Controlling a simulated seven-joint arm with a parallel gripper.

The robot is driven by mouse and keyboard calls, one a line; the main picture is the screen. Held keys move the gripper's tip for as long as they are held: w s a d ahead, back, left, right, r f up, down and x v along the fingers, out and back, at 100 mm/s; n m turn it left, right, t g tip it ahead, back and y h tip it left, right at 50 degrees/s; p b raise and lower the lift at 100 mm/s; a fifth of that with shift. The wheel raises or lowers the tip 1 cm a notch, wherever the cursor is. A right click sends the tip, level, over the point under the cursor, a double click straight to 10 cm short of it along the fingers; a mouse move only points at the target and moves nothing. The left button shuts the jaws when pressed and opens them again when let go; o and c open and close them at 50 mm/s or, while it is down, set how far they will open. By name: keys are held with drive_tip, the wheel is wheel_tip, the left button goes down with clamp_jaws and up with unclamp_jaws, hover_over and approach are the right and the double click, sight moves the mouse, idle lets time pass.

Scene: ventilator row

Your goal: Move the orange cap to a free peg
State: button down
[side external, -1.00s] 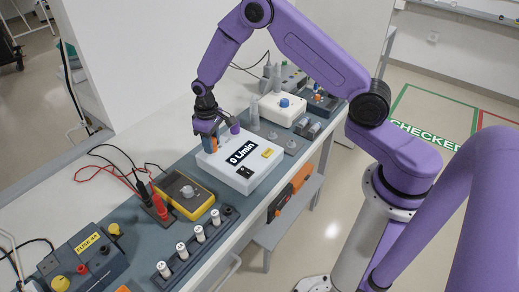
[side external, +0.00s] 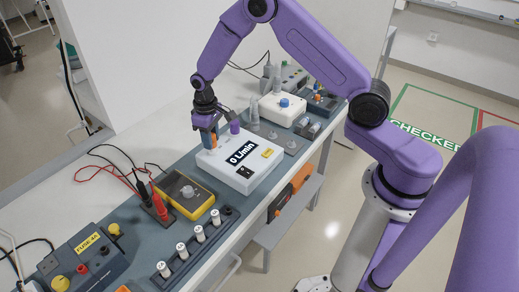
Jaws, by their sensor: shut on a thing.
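The orange cap (side external: 213,141) shows as a small orange patch between the fingers of my gripper (side external: 208,142). My gripper points down and is shut on the cap, beside the far left corner of the white "0 L/min" box (side external: 238,173). The fingers hide most of the cap, and I cannot tell whether its lower end touches anything. A purple cap (side external: 235,127) stands upright just right of my gripper. A bare grey peg (side external: 254,115) stands further right, behind the box. A small peg (side external: 290,143) stands on a grey plate right of the box.
A yellow meter (side external: 187,196) with red and black leads sits in front. Several white cylinders (side external: 182,251) stand in a row near the front edge. A white unit with a blue knob (side external: 284,102) stands behind.

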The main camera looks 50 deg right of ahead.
drive_tip(key=shift+r, duration=1.6)
idle(0.6)
drive_tip(key=shift+r, duration=0.25)
drive_tip(key=r, duration=0.5)
drive_tip(key=shift+d, duration=0.2)
drive_tip(key=s+d+m, duration=0.1)
drive_tip(key=s+d, duration=0.3)
drive_tip(key=d, duration=0.4)
drive_tip(key=s+d+m, duration=0.1)
drive_tip(key=s+d, duration=0.4)
drive_tip(key=d, duration=0.3)
drive_tip(key=m, duration=0.1)
hover_over(292, 141)
wheel_tip(292, 141, down, 6)
drive_tip(key=shift+w+f, duration=0.1)
drive_tip(key=shift+f, duration=3.8)
drive_tip(key=shift+f, duration=1.2)
